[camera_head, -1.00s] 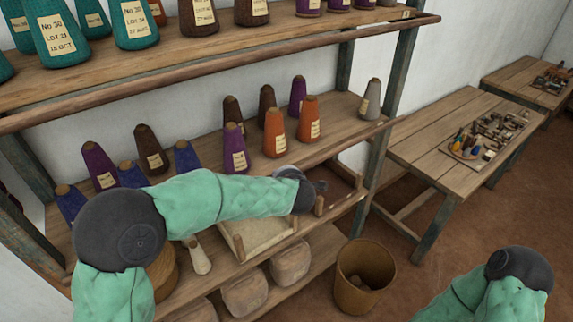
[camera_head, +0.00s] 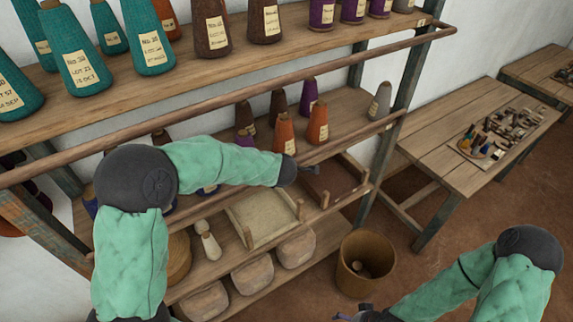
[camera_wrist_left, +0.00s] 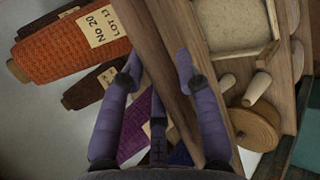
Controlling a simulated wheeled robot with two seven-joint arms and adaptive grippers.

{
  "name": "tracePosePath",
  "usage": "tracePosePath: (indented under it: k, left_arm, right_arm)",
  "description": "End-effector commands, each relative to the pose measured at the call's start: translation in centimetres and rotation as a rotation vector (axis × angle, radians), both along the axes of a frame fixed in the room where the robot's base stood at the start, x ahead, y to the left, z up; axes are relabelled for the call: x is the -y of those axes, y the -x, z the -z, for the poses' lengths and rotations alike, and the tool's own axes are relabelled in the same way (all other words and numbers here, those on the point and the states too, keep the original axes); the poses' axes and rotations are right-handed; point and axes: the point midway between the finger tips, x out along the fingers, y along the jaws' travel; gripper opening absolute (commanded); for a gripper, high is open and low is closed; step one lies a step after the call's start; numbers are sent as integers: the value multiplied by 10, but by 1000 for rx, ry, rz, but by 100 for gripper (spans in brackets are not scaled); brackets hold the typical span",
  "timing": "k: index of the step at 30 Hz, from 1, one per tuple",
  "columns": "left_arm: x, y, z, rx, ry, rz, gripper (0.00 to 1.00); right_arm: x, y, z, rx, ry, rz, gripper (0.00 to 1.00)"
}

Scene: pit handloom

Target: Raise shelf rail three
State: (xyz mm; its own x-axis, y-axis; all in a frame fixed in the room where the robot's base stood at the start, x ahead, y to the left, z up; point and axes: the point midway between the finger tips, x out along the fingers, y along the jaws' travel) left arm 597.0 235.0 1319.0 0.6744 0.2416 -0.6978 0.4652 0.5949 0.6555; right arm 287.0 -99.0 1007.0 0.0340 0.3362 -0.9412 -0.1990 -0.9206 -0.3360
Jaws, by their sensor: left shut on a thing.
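The shelf rail (camera_head: 357,139) is a brown wooden bar along the front of the middle shelf. My left gripper (camera_head: 312,170) is at this rail, its arm reaching across the shelf front from the left. In the left wrist view the purple fingers (camera_wrist_left: 158,75) are closed on the wooden rail (camera_wrist_left: 150,45), one on each side. Part of the rail is hidden behind my left arm. My right gripper (camera_head: 348,316) is at the bottom edge of the head view, partly cut off, and its jaws cannot be made out.
Cones of yarn stand behind the rail, including an orange one (camera_head: 285,134) and a grey one (camera_head: 380,101). A long rail (camera_head: 230,97) fronts the upper shelf. A tray (camera_head: 262,218) sits lower, a bin (camera_head: 364,262) on the floor. A workbench (camera_head: 455,145) stands right.

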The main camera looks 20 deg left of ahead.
Motion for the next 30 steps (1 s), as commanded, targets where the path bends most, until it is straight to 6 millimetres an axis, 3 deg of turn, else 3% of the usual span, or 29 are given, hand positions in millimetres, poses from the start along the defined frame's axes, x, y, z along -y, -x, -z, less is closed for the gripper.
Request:
tracePosePath:
  k: [9, 29, 30]
  left_arm:
    - [-14, -10, -2, 4, -6, -3, 0]
    - [-17, -13, 0, 5, -4, -3, 0]
    - [-17, -13, 0, 5, -4, -3, 35]
  right_arm:
    - [0, 0, -9, 0, 0, 0, 100]
    - [0, 0, -10, 0, 0, 0, 100]
    - [0, 0, -11, 0, 0, 0, 100]
